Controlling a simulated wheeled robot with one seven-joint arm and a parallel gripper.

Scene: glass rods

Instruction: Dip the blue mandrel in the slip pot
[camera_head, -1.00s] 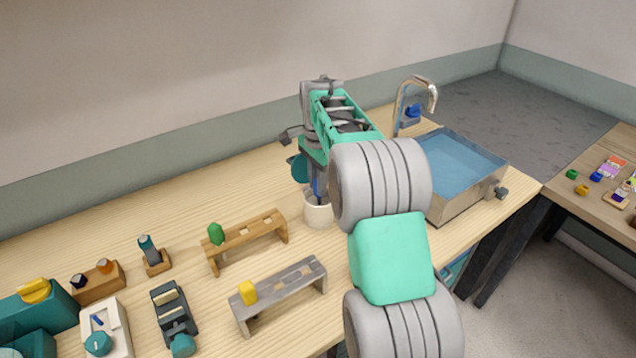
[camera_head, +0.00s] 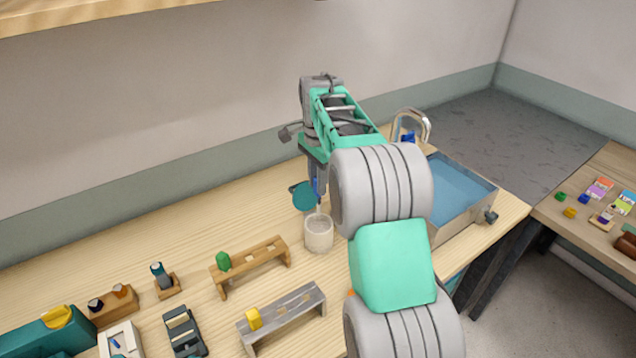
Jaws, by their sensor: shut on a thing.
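My gripper (camera_head: 315,180) is shut on the blue mandrel (camera_head: 317,187), which hangs upright over the slip pot. Only a short blue part and a thin pale length below it show; the arm hides part of the grip. The slip pot (camera_head: 319,236) is a cream cylinder standing on the bench below my gripper. The mandrel's lower end is near the pot's rim; I cannot tell whether it is inside or just above.
A teal round thing (camera_head: 303,197) is close behind the pot. A wooden rack (camera_head: 262,254) with a green piece and a grey rack (camera_head: 288,310) with a yellow piece stand in front. A water basin (camera_head: 462,215) with a tap is to the right. The bench at back left is clear.

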